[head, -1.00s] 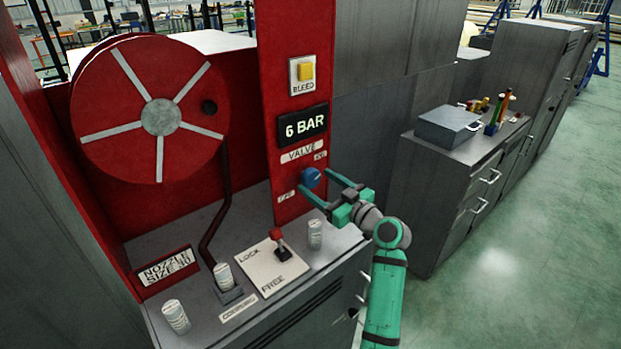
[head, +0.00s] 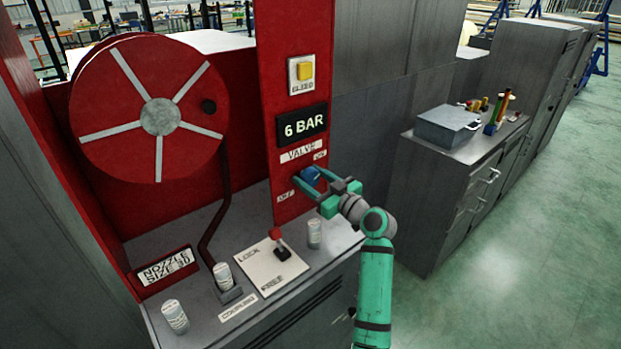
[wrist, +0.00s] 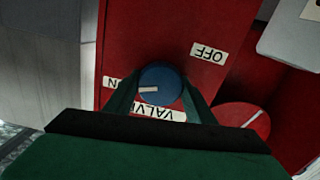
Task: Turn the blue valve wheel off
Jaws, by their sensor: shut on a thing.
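The blue valve wheel (head: 310,175) is a small round knob on the red panel (head: 290,120), under the VALVE label. In the wrist view the wheel (wrist: 160,84) carries a white pointer mark that points left, toward the ON label (wrist: 117,83). The OFF label (wrist: 208,53) is on the other side, at upper right in that view. My green gripper (head: 308,184) has its fingers on both sides of the wheel and is shut on it. The fingers hide part of the wheel's edges.
A display (head: 303,123) above reads 6 BAR, with a yellow BLEED button (head: 305,71) over it. A red lever (head: 277,240) and a can (head: 314,233) stand on the grey counter below. A hose reel (head: 150,110) is at left. Open floor lies at right.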

